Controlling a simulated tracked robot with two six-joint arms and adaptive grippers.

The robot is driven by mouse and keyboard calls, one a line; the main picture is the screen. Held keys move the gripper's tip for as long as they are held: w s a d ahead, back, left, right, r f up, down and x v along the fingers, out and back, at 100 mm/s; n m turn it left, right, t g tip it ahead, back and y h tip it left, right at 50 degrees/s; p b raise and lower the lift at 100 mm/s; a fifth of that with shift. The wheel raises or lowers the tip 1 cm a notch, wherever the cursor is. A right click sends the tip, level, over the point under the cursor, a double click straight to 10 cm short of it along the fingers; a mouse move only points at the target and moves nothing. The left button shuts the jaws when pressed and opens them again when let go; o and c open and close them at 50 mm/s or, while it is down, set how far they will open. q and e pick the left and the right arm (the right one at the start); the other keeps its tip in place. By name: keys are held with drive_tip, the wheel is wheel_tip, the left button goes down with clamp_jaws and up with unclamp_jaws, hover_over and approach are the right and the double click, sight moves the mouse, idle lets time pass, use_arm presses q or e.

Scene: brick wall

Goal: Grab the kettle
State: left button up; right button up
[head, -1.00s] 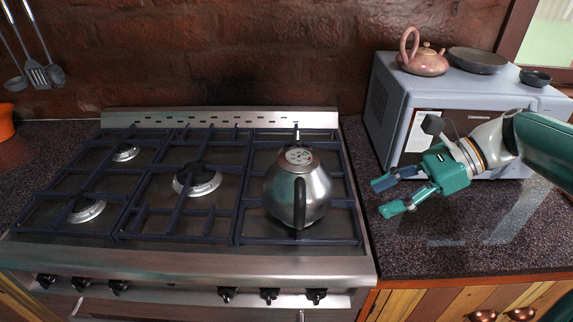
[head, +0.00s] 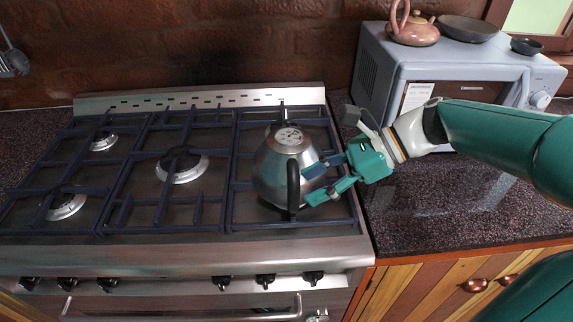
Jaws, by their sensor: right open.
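The silver kettle (head: 273,171) stands upright on the right part of the stove's grates in the head view. Its black handle (head: 293,187) faces the front, toward me. My right gripper (head: 312,184) is at the kettle's right side, its two fingers open and pointing left at the handle. The fingertips are close to the handle; I cannot tell whether they touch it or the kettle body. My left gripper does not show.
The gas stove (head: 180,262) has dark grates and several burners. A grey microwave (head: 375,75) stands behind my right arm, with a pink teapot (head: 414,36), a dark pan (head: 468,29) and a small bowl (head: 526,46) on top. The speckled counter (head: 430,225) on the right is clear.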

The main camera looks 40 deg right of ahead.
sight(293, 195)
drive_tip(key=shift+x, duration=2.65)
drive_tip(key=shift+s, duration=0.1)
clamp_jaws()
drive_tip(key=shift+d, duration=0.1)
